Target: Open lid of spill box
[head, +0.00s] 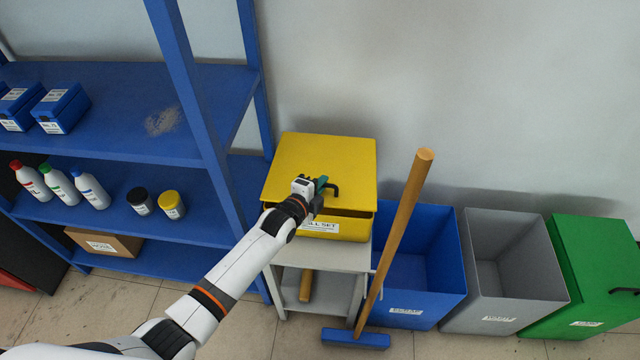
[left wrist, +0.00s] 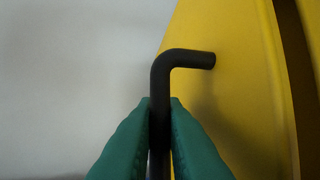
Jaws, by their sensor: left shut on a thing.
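The yellow spill box (head: 340,230) stands on a small grey stand. Its yellow lid (head: 320,160) looks slightly raised at the front, with a dark gap between lid and box. A black handle (head: 333,188) is on the lid's front part; in the left wrist view the bent black handle (left wrist: 160,80) stands out from the yellow lid (left wrist: 235,80). My left gripper (head: 322,184) is at the handle. In the left wrist view its green fingers (left wrist: 160,135) are shut on the handle bar from both sides. My right gripper is not in view.
A blue shelf (head: 110,137) with bottles, jars and boxes stands at the left. A broom (head: 400,230) leans just right of the box. Blue (head: 425,300), grey (head: 510,290) and green (head: 585,270) bins stand at the right. A wall is behind the box.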

